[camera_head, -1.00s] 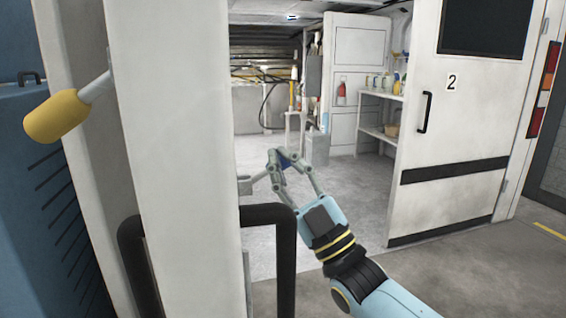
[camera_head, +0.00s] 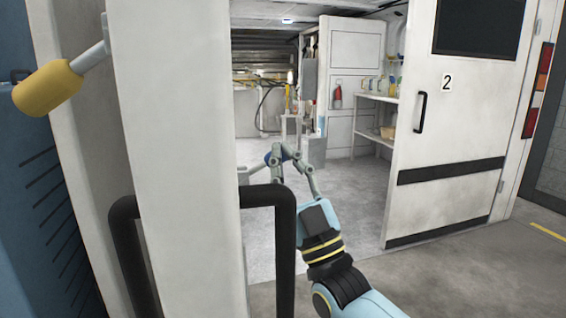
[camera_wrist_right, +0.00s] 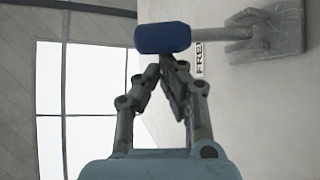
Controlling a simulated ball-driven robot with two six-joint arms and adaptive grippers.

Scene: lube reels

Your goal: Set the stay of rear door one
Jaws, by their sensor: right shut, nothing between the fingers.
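Rear door one appears to be the near white door (camera_head: 180,150), seen at a steep angle on the left; its number is not in view. A lever with a blue grip (camera_wrist_right: 163,38) shows in the right wrist view, on a grey bracket (camera_wrist_right: 275,35) fixed to a pale panel. In the head view the blue grip is small and partly hidden by my fingers. My right gripper (camera_wrist_right: 165,68) is shut and empty, its fingertips just below the blue grip; I cannot tell if they touch. My left gripper is out of view.
A black bar handle (camera_head: 284,240) stands out from the near door, close to my right arm. A yellow-gripped lever (camera_head: 48,88) is at left. Door 2 (camera_head: 450,130) is at right. Shelves (camera_head: 375,100) stand inside the compartment. Its floor is clear.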

